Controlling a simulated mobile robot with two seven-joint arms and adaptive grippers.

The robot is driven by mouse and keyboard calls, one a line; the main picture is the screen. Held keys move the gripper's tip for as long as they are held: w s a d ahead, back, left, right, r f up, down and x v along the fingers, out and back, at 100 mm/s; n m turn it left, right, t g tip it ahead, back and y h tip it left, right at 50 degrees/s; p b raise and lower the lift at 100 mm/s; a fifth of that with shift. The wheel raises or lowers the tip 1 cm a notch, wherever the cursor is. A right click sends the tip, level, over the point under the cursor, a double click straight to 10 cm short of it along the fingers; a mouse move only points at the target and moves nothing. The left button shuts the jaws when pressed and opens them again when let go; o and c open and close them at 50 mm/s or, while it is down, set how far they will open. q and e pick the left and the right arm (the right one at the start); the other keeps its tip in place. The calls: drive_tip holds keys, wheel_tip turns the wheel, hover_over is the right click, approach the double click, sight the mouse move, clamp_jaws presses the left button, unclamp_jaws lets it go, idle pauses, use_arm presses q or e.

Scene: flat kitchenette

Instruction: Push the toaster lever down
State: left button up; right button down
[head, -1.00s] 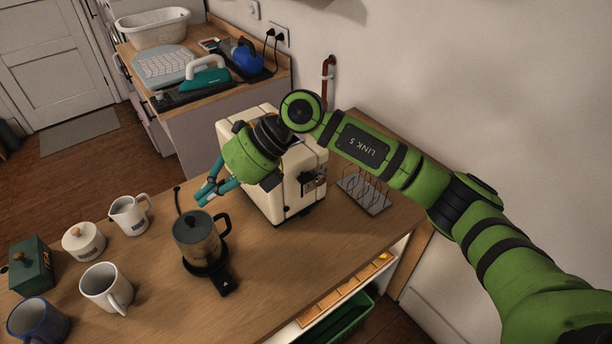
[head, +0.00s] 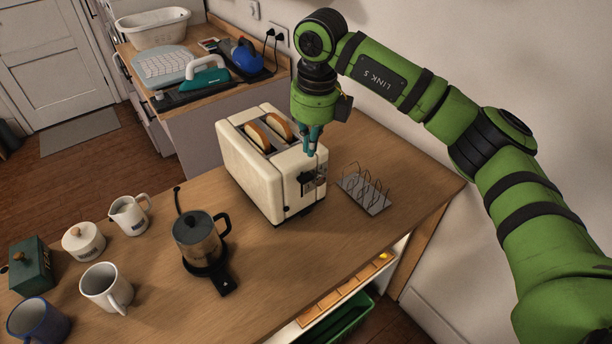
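The cream toaster (head: 258,172) stands on the wooden counter with two slices of bread (head: 270,134) showing at the top of its slots. Its dark lever and control panel (head: 311,181) are on the end facing the lower right. My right gripper (head: 311,150) points down just above that end, over the lever area. Its teal fingers look close together, with nothing seen between them. I cannot tell whether the fingers touch the lever or the toaster. My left gripper is out of the picture.
A wire toast rack (head: 364,192) stands right of the toaster. A kettle (head: 198,238) on its base is in front. Mugs (head: 106,287), a jug (head: 129,215), a lidded pot (head: 83,241) and a green box (head: 31,265) are at left. The counter's right corner is clear.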

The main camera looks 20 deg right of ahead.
sight(307, 178)
drive_tip(key=shift+w+a+f+b, duration=0.1)
drive_tip(key=shift+w+f+b, duration=0.1)
drive_tip(key=shift+f+b, duration=1.15)
drive_tip(key=shift+w+a+f+b, duration=0.15)
drive_tip(key=shift+f+b, duration=0.4)
drive_tip(key=shift+f, duration=1.6)
drive_tip(key=s+d+f+b, duration=0.1)
drive_tip(key=s+f+b, duration=0.2)
drive_tip(key=f+b, duration=0.1)
drive_tip(key=shift+d+f+b, duration=0.15)
drive_tip(key=shift+f+b, duration=0.25)
drive_tip(key=shift+f, duration=0.25)
drive_tip(key=shift+w, duration=0.1)
